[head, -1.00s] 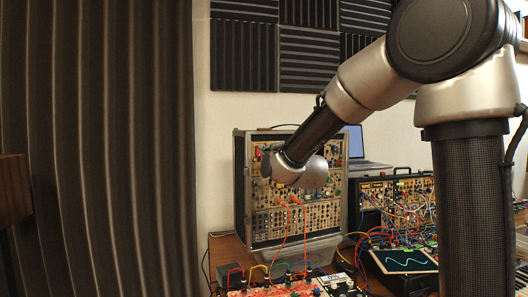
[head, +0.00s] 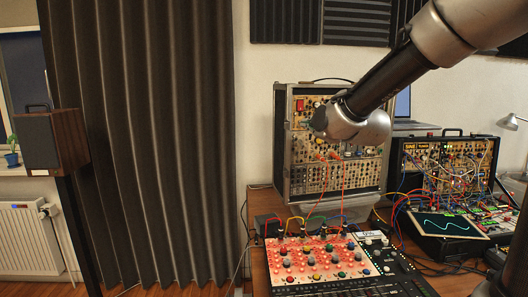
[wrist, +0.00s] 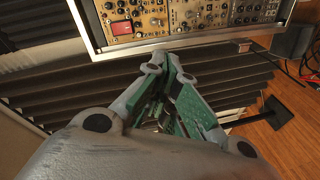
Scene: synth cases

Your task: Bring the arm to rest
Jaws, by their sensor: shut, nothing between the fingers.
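My gripper (wrist: 167,72) shows in the wrist view with its grey and green fingers drawn together and nothing held between them. In the head view my arm reaches in from the upper right, and the wrist end hangs in front of the upper part of a tall modular synth case (head: 283,150). The fingers are small and hard to make out there. In the wrist view the lower edge of a synth case (wrist: 190,42) lies just beyond the fingertips; I cannot tell the exact gap.
A red mixer panel (head: 300,262) with knobs and patch cables lies on the desk below. A second patched case (head: 440,150) and a tablet with a waveform (head: 447,225) stand at the right. A dark curtain (head: 150,150) and a speaker (head: 52,140) are at the left.

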